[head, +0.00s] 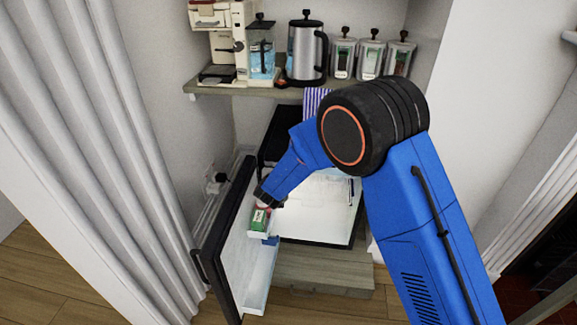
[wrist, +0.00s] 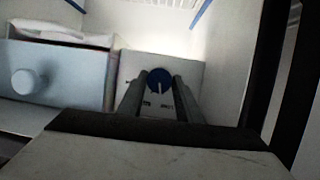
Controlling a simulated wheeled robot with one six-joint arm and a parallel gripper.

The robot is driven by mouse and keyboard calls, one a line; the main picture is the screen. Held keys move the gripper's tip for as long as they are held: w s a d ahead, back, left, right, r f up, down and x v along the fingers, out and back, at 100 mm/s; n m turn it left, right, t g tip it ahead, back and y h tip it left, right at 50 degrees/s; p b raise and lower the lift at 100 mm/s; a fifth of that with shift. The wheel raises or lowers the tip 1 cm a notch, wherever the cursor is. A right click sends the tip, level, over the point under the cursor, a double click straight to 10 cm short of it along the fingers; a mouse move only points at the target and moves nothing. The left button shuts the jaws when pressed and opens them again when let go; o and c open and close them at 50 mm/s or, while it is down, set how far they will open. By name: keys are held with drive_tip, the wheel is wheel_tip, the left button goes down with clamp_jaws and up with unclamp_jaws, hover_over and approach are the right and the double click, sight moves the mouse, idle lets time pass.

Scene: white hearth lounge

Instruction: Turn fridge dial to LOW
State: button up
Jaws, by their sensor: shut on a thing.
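The small fridge (head: 318,215) stands open in the head view, its door (head: 237,235) swung out to the left. In the wrist view, the round blue dial (wrist: 159,76) with a white pointer mark sits on a pale panel inside. The pointer is directed roughly downward in the picture. Small dark marks below the dial are too small to read. My gripper (wrist: 158,84) has its two dark fingers either side of the dial and is shut on it. In the head view my blue arm reaches into the fridge and the dial is not visible.
In the wrist view, a pale drawer (wrist: 60,78) with a round knob is left of the panel, with a whitish thing in it. A green-and-white box (head: 259,219) is in the door rack. A shelf (head: 278,92) above holds a coffee machine, kettle and several canisters.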

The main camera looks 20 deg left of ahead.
drive_tip(key=shift+n+h, duration=0.5)
drive_tip(key=shift+n, duration=0.3)
drive_tip(key=o, duration=0.8)
drive_tip(key=shift+c, duration=0.2)
drive_tip(key=shift+s, duration=0.1)
drive_tip(key=v, duration=0.7)
drive_tip(key=shift+s, duration=0.2)
drive_tip(key=shift+f, duration=0.1)
